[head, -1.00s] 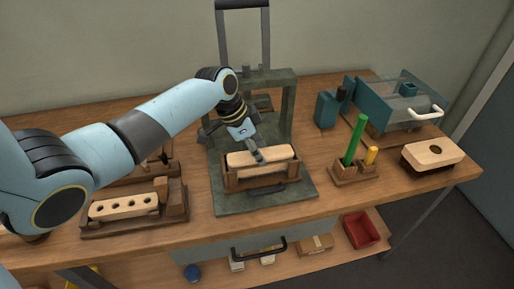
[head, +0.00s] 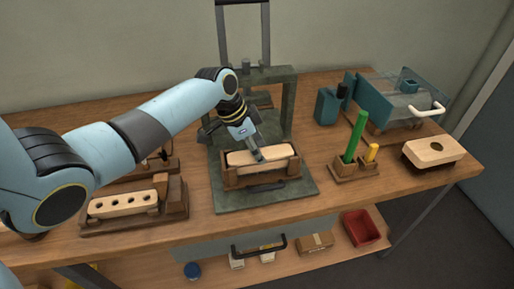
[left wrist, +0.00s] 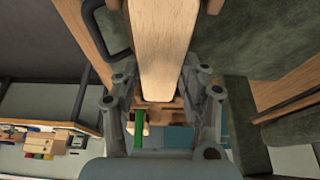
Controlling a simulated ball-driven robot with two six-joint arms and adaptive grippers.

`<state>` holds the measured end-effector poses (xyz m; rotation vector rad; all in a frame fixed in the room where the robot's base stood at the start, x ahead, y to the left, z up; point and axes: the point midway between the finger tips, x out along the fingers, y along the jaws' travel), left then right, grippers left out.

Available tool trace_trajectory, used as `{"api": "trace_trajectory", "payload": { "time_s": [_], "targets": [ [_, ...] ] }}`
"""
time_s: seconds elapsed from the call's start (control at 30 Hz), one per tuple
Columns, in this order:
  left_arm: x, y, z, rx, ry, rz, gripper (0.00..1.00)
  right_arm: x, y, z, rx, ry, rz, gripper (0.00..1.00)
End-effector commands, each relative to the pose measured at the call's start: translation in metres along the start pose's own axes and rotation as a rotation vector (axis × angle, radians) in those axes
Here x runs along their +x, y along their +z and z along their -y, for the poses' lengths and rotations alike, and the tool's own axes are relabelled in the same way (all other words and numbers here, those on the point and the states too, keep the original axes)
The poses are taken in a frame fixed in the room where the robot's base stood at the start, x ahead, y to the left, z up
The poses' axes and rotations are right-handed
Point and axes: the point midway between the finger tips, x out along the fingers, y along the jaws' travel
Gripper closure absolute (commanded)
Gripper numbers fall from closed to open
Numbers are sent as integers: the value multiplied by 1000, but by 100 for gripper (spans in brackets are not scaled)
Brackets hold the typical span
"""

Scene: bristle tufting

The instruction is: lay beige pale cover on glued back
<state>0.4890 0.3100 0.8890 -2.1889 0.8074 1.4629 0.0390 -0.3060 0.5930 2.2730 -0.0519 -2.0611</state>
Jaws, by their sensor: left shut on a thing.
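The pale beige cover (head: 250,158) lies lengthwise over the wooden cradle (head: 232,180) on the dark green press base. My left gripper (head: 259,153) reaches down onto it from above and is shut on it. In the left wrist view the cover (left wrist: 160,45) runs between the two fingers of my left gripper (left wrist: 160,85). The glued back cannot be made out; whatever lies under the cover is hidden. My right gripper is in neither current view.
The press frame (head: 287,105) rises behind the cradle. A holder (head: 352,172) with green and yellow sticks stands to the right, with a pale holed block (head: 445,153) beyond. A drilled block (head: 110,206) sits in a left fixture. A red bin (head: 362,228) is below.

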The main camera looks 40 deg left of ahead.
Motion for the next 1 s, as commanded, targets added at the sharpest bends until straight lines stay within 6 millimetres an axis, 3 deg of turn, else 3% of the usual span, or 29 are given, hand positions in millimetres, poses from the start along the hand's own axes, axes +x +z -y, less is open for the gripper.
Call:
{"api": "trace_trajectory", "payload": {
  "time_s": [0.3,0.33,0.5,0.7,0.87,1.0],
  "targets": [
    [5,2,0,0,0,-1,88,3,0,-1,-1,2,0,60],
    [4,2,0,0,0,-1,54,3,0,-1,-1,2,0,60],
    [4,2,0,0,0,0,32,2,0,-1,-1,1,0,60],
    [4,2,0,0,0,0,30,2,0,-1,0,1,0,60],
    [4,2,0,0,0,0,10,2,0,-1,0,1,0,60],
    [4,2,0,0,0,0,10,2,0,0,0,1,0,60]
  ]
}}
